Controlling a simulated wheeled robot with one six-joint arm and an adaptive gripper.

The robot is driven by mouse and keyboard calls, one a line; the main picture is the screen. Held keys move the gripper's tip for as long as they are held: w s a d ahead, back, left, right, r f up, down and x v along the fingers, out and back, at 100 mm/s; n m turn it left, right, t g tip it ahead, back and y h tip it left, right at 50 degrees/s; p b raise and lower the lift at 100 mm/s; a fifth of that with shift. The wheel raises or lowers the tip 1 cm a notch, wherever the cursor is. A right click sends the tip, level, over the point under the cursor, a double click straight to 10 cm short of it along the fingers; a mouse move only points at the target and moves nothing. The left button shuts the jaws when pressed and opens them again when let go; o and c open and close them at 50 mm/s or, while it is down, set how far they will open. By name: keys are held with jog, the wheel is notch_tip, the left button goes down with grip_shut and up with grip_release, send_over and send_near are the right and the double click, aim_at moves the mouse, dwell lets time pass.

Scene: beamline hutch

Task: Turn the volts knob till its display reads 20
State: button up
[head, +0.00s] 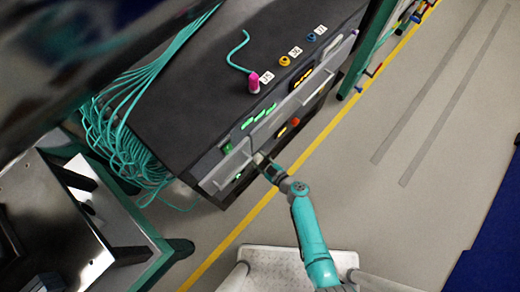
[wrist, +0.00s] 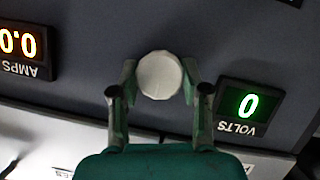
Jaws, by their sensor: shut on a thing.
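The volts display (wrist: 249,104) is a lit green window in the wrist view, right of my gripper, and reads 0. Its VOLTS label is upside down below it. My gripper (wrist: 160,72) is shut on a round pale knob (wrist: 161,76), one finger on each side of it. The knob shows no clear pointer mark. In the head view my gripper (head: 265,163) reaches the front of the dark rack, and the knob is largely hidden there. The volts display also shows as a small green glow (head: 238,176) left of my gripper.
An orange AMPS display (wrist: 20,42) reading 0.0 is left in the wrist view. A long pale handle bar (head: 240,160) runs along the rack (head: 190,95) front. A pink object (head: 254,82) and small rings with number tags are on top. Clear floor lies right.

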jog(key=m+g+y, duration=0.1)
jog(key=m, duration=0.1)
jog(key=shift+w+d+m, duration=0.1)
jog(key=shift+w+m, duration=0.05)
jog(key=shift+m, duration=0.25)
jog(key=m+g+y, duration=0.1)
jog(key=m+g, duration=0.1)
jog(key=m, duration=0.1)
jog(key=shift+w+y, duration=0.1)
jog(key=shift+y, duration=0.2)
jog(key=m+g+y, duration=0.1)
jog(key=m, duration=0.2)
jog(key=shift+d+f+y, duration=0.1)
jog(key=shift+y, duration=0.3)
jog(key=shift+m+g+y, duration=0.3)
jog(key=shift+m+y, duration=0.3)
jog(key=shift+m, duration=0.8)
jog(key=o, duration=1.1)
jog(key=shift+o, duration=0.2)
